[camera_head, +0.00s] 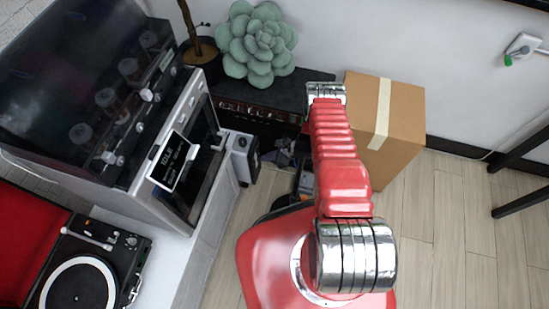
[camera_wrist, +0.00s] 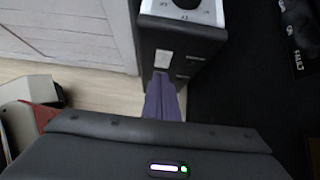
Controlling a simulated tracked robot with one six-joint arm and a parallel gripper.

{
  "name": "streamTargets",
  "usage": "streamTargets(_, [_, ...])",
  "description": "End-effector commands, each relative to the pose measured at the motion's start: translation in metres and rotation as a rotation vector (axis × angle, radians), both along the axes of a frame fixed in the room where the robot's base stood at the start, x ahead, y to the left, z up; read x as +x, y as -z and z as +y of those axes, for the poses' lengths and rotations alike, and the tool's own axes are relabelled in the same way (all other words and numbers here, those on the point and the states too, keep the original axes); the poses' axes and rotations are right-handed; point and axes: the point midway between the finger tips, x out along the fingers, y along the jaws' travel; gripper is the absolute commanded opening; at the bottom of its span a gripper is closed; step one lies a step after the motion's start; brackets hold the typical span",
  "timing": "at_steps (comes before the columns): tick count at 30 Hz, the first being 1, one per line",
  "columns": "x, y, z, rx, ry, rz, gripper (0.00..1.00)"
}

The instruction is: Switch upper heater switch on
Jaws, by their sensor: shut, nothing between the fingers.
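The heater (camera_wrist: 178,36) is a dark box with a pale top panel and a black dial, at the upper middle of the wrist view. A light rectangular patch (camera_wrist: 164,58) shows on its dark face, with small pale marks beside it; I cannot tell which is the upper switch or how it is set. My gripper (camera_wrist: 161,74) shows as purple fingers, shut and empty, its tips just below the light patch; contact is unclear. In the head view, a small black-and-white box (camera_head: 245,158), likely the heater, stands beside the oven-like machine. My red arm hides the gripper there.
The oven-like machine (camera_head: 185,160) stands left on a pale counter, with a turntable (camera_head: 85,285) in front. A cardboard box (camera_head: 402,110) and a black amplifier-like case (camera_head: 262,100) with a succulent (camera_head: 257,42) stand behind my arm.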

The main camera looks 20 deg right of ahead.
Motion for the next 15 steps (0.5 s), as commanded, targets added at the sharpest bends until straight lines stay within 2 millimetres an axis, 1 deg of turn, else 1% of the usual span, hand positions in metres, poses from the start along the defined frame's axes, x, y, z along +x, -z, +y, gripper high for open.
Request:
streamTargets(1, [0.0023,0.0013,0.0056,0.0,-0.002,0.001,0.0])
streamTargets(3, [0.0059,0.0019,0.0103,0.0,-0.001,0.001,0.0])
streamTargets(6, [0.0093,0.0024,0.0142,-0.001,0.0,0.001,0.0])
streamTargets(15, [0.0101,0.0025,0.0149,0.0,0.002,0.001,0.0])
